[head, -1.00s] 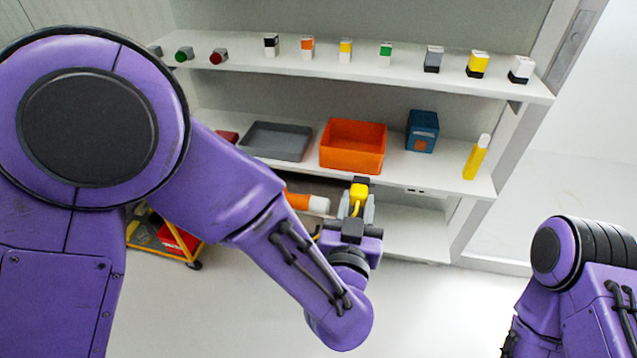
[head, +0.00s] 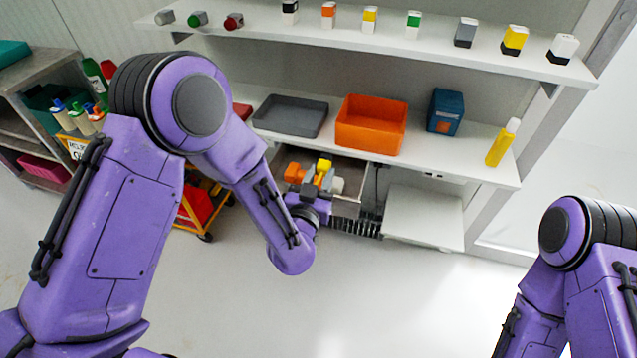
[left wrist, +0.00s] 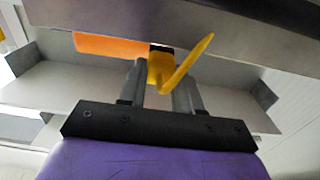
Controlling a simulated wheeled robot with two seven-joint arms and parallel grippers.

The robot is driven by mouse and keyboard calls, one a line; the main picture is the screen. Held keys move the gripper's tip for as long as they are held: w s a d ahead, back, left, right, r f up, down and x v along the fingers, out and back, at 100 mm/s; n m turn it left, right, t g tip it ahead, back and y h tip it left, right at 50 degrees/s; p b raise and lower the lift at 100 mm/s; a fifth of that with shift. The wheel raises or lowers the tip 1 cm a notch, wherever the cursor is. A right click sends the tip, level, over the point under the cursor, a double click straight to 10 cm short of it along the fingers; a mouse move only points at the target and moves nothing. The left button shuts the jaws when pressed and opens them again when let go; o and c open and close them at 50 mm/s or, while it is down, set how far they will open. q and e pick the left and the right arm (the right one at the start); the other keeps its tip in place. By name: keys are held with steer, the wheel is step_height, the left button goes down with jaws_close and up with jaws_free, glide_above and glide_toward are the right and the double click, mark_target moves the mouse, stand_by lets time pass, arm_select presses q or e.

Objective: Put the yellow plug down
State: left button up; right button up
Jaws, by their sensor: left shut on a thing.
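The yellow plug (head: 324,165) is held between the fingers of my left gripper (head: 321,180), in front of the shelf unit, at the open drawer below the orange bin. In the left wrist view the yellow plug (left wrist: 159,70) shows between the two grey fingers of my left gripper (left wrist: 160,88), with a bent yellow part sticking out to the upper right. I cannot tell whether the plug touches anything below it. My right arm is at the lower right of the head view; its gripper is out of view.
The open drawer (head: 347,207) holds an orange part (head: 294,173). Above it stand a grey tray (head: 290,116), an orange bin (head: 370,126), a blue box (head: 444,111) and a yellow bottle (head: 502,143). A bare low white shelf (head: 424,217) lies to the right.

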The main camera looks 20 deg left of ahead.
arm_select(q)
step_height(320, 180, down, 2)
steer(key=shift+d, duration=0.1)
steer(key=shift+r, duration=0.1)
steer(key=shift+f+b, duration=0.55)
steer(key=shift+f, duration=0.1)
steer(key=shift+s, duration=0.1)
